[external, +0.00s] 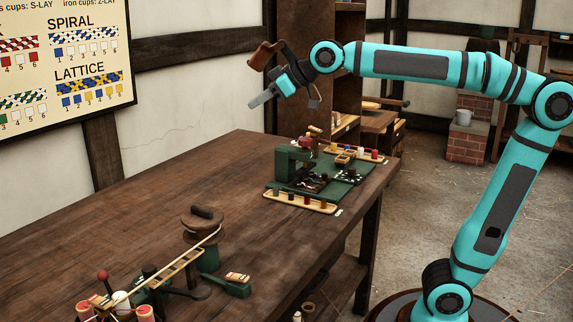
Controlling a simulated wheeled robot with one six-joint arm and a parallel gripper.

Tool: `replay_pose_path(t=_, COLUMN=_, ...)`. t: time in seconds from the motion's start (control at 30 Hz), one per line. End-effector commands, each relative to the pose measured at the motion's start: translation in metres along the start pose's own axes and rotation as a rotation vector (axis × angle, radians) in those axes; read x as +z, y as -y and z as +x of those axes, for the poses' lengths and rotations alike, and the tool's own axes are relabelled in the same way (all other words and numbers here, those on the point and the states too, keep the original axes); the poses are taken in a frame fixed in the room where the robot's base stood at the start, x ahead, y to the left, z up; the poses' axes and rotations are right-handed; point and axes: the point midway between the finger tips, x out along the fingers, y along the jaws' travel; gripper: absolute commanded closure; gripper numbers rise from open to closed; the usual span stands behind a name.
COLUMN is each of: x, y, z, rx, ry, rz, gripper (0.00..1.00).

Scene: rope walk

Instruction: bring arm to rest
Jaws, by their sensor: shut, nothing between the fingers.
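My turquoise arm reaches from its base at the lower right up and across to the left. My gripper (253,104) hangs at the arm's end, in the air above the far part of the wooden table. Its fingers look close together, with nothing held between them. It points down and to the left, apart from everything on the table.
The wooden table (150,220) carries a green device (285,163) with coloured pegs at its far right end and a rope rig (165,275) at the near end. The middle of the tabletop is clear. A pattern board (60,60) hangs on the wall. Shelves (348,60) stand behind.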

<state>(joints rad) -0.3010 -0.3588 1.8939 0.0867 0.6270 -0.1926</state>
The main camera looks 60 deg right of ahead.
Motion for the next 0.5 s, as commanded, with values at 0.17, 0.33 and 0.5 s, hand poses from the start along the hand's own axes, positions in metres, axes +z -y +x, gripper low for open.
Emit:
replay_pose_path(t=0.17, x=0.03, y=-0.027, z=-0.045, rx=0.077, ry=-0.096, rz=0.053, gripper=1.0)
replay_pose_path(t=0.33, x=0.061, y=-0.046, z=-0.083, rx=0.147, ry=-0.188, rz=0.096, gripper=1.0)
replay_pose_path(t=0.5, x=0.095, y=-0.059, z=-0.118, rx=0.214, ry=-0.281, rz=0.134, gripper=1.0)
